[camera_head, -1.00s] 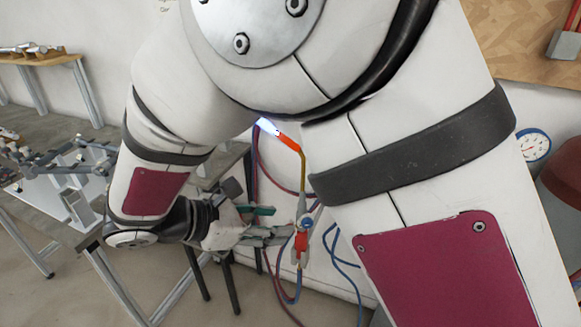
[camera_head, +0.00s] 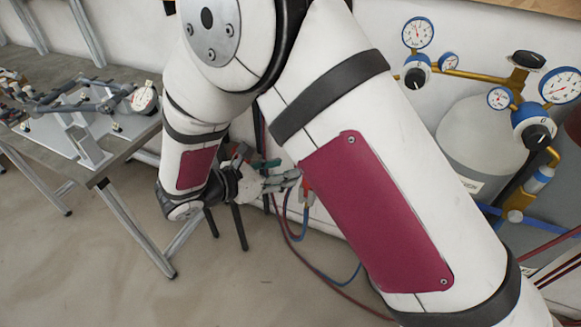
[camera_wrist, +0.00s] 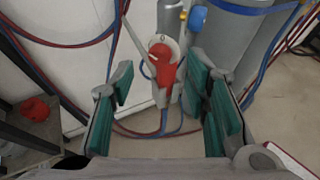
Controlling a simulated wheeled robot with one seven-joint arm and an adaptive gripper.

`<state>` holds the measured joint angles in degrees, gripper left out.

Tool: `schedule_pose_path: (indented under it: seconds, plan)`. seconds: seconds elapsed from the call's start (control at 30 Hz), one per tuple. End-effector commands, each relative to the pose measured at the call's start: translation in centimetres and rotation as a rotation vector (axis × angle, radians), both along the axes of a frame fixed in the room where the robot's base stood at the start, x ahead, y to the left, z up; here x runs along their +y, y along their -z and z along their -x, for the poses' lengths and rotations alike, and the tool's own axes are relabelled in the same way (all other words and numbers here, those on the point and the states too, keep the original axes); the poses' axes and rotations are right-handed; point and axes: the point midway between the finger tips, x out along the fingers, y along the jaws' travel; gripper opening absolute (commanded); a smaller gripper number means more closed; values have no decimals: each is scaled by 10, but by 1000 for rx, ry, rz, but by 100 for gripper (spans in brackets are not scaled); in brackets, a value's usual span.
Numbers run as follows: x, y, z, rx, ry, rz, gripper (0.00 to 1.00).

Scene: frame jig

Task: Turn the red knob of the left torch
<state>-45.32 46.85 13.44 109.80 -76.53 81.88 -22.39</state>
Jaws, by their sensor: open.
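In the wrist view the red knob (camera_wrist: 164,62) sits on a grey round plate marked "0", on the torch body. My gripper (camera_wrist: 160,88) is open, with its green pads to the left and right of the knob. A gap shows on both sides, so the pads do not appear to touch it. In the head view my gripper (camera_head: 285,182) reaches to the torch (camera_head: 307,194), of which only a small red and grey part shows. My own arm hides the rest of the torch, including its tip.
A blue knob (camera_wrist: 197,18) is close at the right of the torch. Red and blue hoses hang around it. A gas cylinder (camera_head: 480,135) with gauges stands at the right. A workbench (camera_head: 110,160) with a clamp frame is at the left. A red object (camera_wrist: 38,107) lies at the lower left.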

Motion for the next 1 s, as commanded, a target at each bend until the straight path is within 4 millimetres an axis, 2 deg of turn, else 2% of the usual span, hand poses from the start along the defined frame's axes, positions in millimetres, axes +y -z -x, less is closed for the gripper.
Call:
schedule_pose_path:
  seconds: [0.2, 0.6, 0.63, 0.8, 1.0]
  plan:
    - [-18, 10, -18, 0, 1, 0, 43]
    - [-23, 13, -23, 0, 0, -1, 43]
    - [-23, 13, -23, 0, 0, -1, 40]
    - [-23, 13, -22, 0, 0, -1, 2]
    - [-23, 13, -22, -2, 0, -2, 0]
